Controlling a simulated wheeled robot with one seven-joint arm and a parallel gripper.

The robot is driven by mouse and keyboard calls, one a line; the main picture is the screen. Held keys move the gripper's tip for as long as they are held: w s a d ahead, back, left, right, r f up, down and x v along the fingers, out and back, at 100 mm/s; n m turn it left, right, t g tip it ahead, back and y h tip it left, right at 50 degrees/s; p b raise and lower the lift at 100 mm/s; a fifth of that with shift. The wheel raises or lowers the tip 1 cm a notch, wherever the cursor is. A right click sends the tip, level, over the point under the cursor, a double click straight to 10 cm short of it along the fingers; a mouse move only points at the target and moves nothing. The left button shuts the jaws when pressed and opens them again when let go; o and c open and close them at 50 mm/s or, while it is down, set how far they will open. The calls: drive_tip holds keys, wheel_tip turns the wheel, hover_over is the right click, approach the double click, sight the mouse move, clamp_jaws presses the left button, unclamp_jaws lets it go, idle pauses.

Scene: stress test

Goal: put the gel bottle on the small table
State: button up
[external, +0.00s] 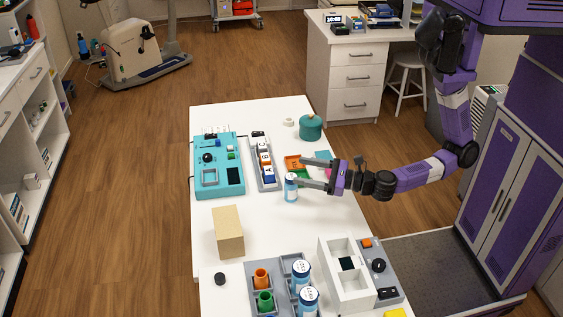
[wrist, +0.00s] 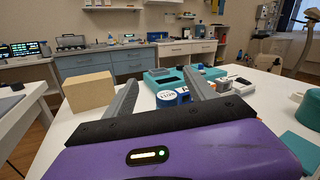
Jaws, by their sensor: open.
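A small blue and white bottle (external: 290,190) stands upright on the long white table (external: 278,228), and it may be the gel bottle. Two similar bottles (external: 301,274) (external: 308,301) stand in a grey rack at the near end. My gripper (external: 294,173) is open, reaching in from the right with its fingertips at the single bottle. In the wrist view a labelled round top (wrist: 167,97) shows between the spread fingers (wrist: 162,82); I cannot tell whether they touch it. I cannot tell which surface is the small table.
A cardboard-coloured block (external: 228,232) stands near the left edge. A teal device (external: 219,180), a grey tray of small labelled blocks (external: 265,165) and a green pot (external: 311,127) are farther back. A white divided box (external: 345,275) is at the near right. Table around the block is mostly clear.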

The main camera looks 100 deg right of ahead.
drive_tip(key=f+m, duration=0.1)
drive_tip(key=m, duration=0.1)
drive_tip(key=b, duration=0.1)
approach(287, 187)
drive_tip(key=shift+m+g, duration=0.3)
drive_tip(key=w+d, duration=0.1)
drive_tip(key=w+d+f, duration=0.1)
drive_tip(key=w+d, duration=0.1)
drive_tip(key=shift+d+f, duration=0.2)
drive_tip(key=shift+f, duration=0.05)
drive_tip(key=p+x, duration=0.1)
drive_tip(key=x, duration=0.5)
drive_tip(key=shift+w+d+r, duration=0.1)
drive_tip(key=shift+w, duration=0.1)
drive_tip(key=shift+w+d+p, duration=0.3)
drive_tip(key=shift+w, duration=0.25)
drive_tip(key=shift+c, duration=0.2)
clamp_jaws()
